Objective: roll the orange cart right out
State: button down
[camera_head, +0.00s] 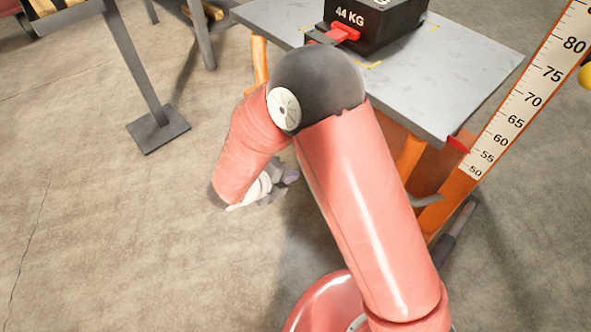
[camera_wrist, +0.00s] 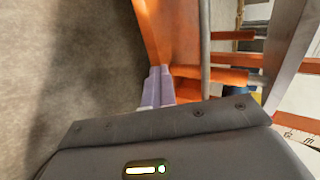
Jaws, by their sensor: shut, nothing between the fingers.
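The orange cart stands at the upper right of the head view, with a grey top plate (camera_head: 455,75) and orange legs (camera_head: 409,158). A black block (camera_head: 375,22) marked 44 KG sits on the plate. A curved grey bar (camera_head: 427,200) shows low at the cart's near side. My gripper (camera_head: 288,176) is low at the cart's left, mostly behind my arm. In the wrist view its pale purple fingers (camera_wrist: 157,85) are together and empty, close beside an orange cart member (camera_wrist: 152,40). A grey bar (camera_wrist: 205,50) lies just right of them. I cannot tell whether they touch the cart.
A numbered height scale (camera_head: 535,85) stands at the right. A dark metal post with a foot plate (camera_head: 158,130) stands at the upper left, beside another post (camera_head: 200,35). The concrete floor at the left and lower left is clear.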

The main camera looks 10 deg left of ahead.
jog(key=s+a+p, duration=0.1)
jog(key=s+a, duration=0.4)
jog(key=s, duration=0.2)
jog(key=shift+a+p, duration=0.2)
jog(key=shift+p, duration=0.15)
dwell(0.4)
jog(key=c, duration=2.2)
grip_release()
jog(key=c, duration=1.7)
grip_release()
jog(key=shift+p+v, duration=0.45)
jog(key=shift+v, duration=3.45)
